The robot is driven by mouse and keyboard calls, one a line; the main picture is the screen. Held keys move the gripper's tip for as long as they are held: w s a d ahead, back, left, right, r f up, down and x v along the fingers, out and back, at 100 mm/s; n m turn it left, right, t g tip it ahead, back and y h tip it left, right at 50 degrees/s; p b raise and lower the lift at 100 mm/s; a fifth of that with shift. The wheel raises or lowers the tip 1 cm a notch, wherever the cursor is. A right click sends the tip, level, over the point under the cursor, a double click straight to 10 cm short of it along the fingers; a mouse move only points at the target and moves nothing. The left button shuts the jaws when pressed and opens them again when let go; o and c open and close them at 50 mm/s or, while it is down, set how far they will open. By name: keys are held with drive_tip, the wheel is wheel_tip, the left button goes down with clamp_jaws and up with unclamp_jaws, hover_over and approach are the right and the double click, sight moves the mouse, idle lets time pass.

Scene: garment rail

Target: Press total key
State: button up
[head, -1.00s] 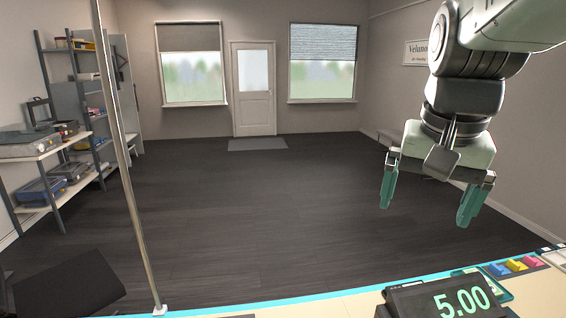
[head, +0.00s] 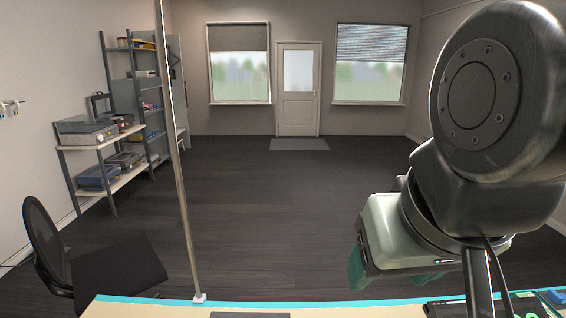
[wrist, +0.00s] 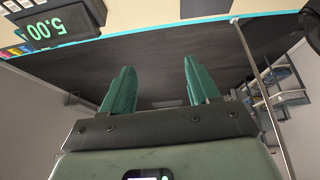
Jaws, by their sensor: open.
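My gripper (head: 385,280) hangs over the near side of the room at the right of the head view, with my arm in front of part of it. In the wrist view my gripper (wrist: 157,68) has its two green fingers spread apart with nothing between them. The dark display (wrist: 42,30), reading 5.00, is at the top left of the wrist view, upside down and apart from the fingers. Only its top edge shows at the bottom right of the head view, behind my arm. I cannot make out a total key in either view.
The pale counter (head: 130,308) with a blue edge runs along the bottom. A thin metal pole (head: 180,170) stands at its left. A dark flat item (wrist: 205,8) lies on the counter. A black chair (head: 45,245) and shelves (head: 110,160) are at the left. The floor beyond is clear.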

clamp_jaws()
idle(1.3)
